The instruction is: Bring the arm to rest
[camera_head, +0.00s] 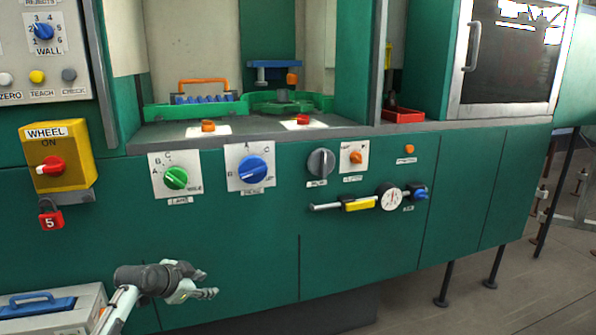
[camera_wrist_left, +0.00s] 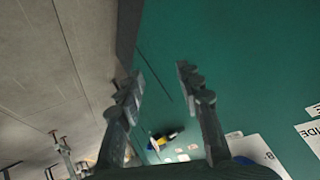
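My left gripper (camera_head: 207,283) is low in front of the green machine panel (camera_head: 240,255) in the head view, its arm coming in from the bottom left. In the left wrist view its two fingers (camera_wrist_left: 160,76) stand apart with nothing between them, so it is open and empty. The panel lies beyond the fingers, and I see no contact with it. My right gripper is in neither view. No amber bottle can be made out.
The panel carries a green knob (camera_head: 176,178), a blue knob (camera_head: 253,171) and a gauge (camera_head: 390,198) on a pipe. A yellow switch box (camera_head: 58,157) and red padlock (camera_head: 50,218) are at left. A grey case (camera_head: 60,312) lies near my arm.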

